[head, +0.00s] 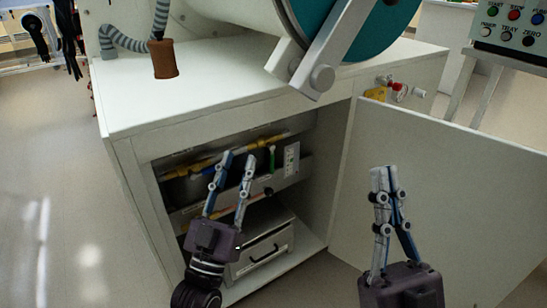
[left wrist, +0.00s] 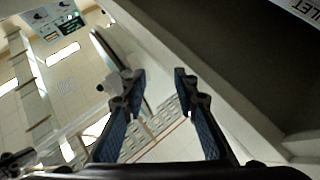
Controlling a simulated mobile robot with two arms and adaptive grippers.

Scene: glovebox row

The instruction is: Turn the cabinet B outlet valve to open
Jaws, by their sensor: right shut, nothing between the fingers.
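The cabinet (head: 125,160) stands with its door (head: 455,175) swung open to the right. Inside, near the top, runs a yellow pipe (head: 203,164) with fittings. A small green upright part (head: 272,158) shows near its right end; I cannot tell which part is the outlet valve or how its handle is set. My left gripper (head: 239,156) is at the cabinet opening, fingers pointing up and apart, in front of the pipe, hiding part of it. It shows open and empty in the left wrist view (left wrist: 160,77). My right gripper (head: 381,170) is shut and empty in front of the door.
A drawer-like metal box (head: 262,250) with a handle sits on the cabinet floor. A white panel (head: 291,160) is at the back right inside. A partly cut label (left wrist: 303,10) shows in the left wrist view. The floor at left is clear.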

